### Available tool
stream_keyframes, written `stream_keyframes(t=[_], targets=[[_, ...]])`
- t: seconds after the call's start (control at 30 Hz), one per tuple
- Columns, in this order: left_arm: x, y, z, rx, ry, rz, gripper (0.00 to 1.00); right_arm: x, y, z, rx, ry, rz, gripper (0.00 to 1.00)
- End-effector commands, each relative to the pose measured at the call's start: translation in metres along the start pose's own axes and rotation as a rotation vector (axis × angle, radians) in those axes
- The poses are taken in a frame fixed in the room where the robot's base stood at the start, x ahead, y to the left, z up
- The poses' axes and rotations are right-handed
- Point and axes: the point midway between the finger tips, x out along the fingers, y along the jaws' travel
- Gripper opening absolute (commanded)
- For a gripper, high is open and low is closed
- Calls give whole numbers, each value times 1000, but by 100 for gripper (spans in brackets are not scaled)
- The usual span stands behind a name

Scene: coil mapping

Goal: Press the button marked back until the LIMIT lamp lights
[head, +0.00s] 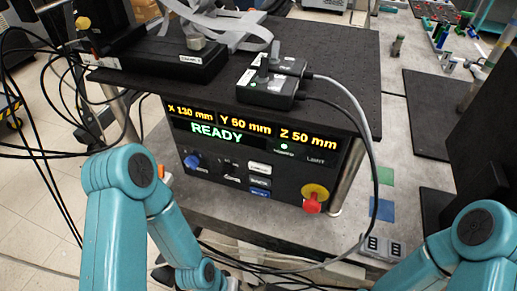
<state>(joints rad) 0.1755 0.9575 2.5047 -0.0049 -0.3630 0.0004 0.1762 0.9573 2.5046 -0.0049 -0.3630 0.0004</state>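The control panel (285,180) is the black front of a box below a dark tabletop. Its display (217,131) reads X 130 mm, Y 60 mm, Z 50 mm and READY. A small round lamp (284,146) on it glows green. The LIMIT lamp's label (315,159) is dim, with no lit lamp visible beside it. Several small buttons (260,181) sit in a column at the panel's middle, the lowest one blue; their markings are too small to read, so I cannot tell which is back. My teal arms show at lower left and lower right, but neither gripper is visible.
A blue knob (192,161) and a dark knob (231,165) sit left of the buttons. A red stop button (312,204) on a yellow ring is to their right. Black cables (376,180) hang at the panel's right. A black box (268,88) stands on the tabletop.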

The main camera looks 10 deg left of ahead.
Motion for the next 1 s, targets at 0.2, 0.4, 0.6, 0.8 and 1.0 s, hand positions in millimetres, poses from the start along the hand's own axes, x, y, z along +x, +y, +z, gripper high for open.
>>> stream_keyframes(t=[0.2,0.4,0.6,0.8,1.0], targets=[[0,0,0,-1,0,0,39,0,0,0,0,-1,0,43],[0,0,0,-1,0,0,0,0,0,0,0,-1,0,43],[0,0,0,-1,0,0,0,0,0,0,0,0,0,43],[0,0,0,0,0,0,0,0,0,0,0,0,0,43],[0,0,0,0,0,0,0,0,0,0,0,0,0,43]])
